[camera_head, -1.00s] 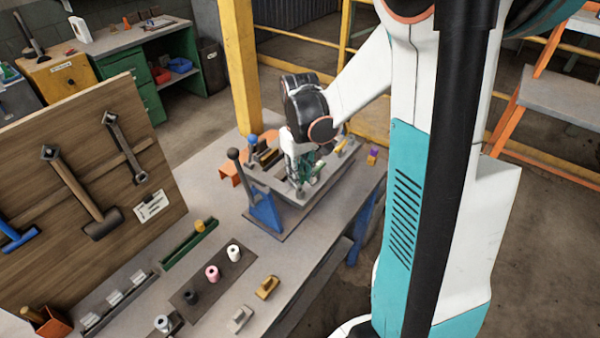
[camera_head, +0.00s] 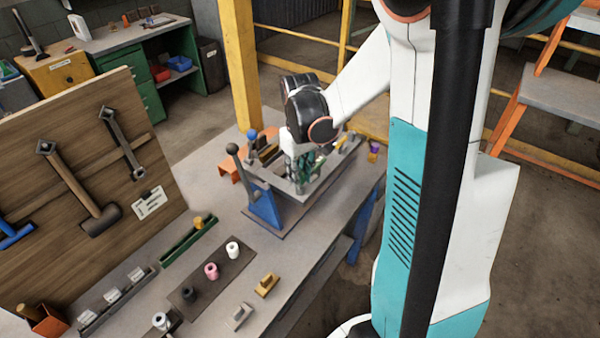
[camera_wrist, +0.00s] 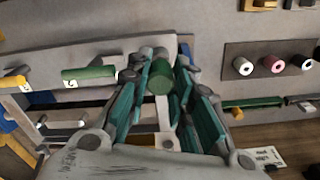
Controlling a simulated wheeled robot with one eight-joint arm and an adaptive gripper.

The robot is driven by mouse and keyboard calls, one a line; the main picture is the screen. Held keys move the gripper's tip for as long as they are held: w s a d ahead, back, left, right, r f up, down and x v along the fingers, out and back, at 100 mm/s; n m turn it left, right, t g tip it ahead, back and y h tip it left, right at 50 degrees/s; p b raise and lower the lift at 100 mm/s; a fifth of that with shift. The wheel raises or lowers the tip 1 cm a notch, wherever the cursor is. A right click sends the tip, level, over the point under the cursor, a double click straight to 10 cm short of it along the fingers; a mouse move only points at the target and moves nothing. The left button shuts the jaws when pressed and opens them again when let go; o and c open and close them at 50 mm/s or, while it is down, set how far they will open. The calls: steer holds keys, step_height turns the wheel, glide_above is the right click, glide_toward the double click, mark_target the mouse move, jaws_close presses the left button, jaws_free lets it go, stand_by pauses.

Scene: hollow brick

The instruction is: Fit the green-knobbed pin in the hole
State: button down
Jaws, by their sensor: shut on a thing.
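The green-knobbed pin shows as a round green knob (camera_wrist: 160,77) in the wrist view, between the teal-lined fingers of my gripper (camera_wrist: 162,70). The gripper is shut on it. The pin's shank is hidden below the knob. In the head view my gripper (camera_head: 308,165) is over the grey-topped fixture with blue sides (camera_head: 264,208), within its frame opening. The fixture's grey plate (camera_wrist: 120,50) also shows in the wrist view. I cannot make out the hole, nor whether the pin touches it.
A green handle with a white label (camera_wrist: 90,75) lies close to the left of the fingers. Lever handles (camera_head: 233,150) rise from the fixture's left side. A dark strip with three spools (camera_head: 211,271) and a green tray (camera_head: 187,241) lie in front. A tool board (camera_head: 85,160) stands left.

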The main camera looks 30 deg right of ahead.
steer(key=shift+f+b, duration=0.4)
steer(key=shift+f, duration=0.15)
steer(key=c, duration=1.3)
jaws_free()
steer(key=shift+c, duration=0.2)
step_height(320, 180, up, 12)
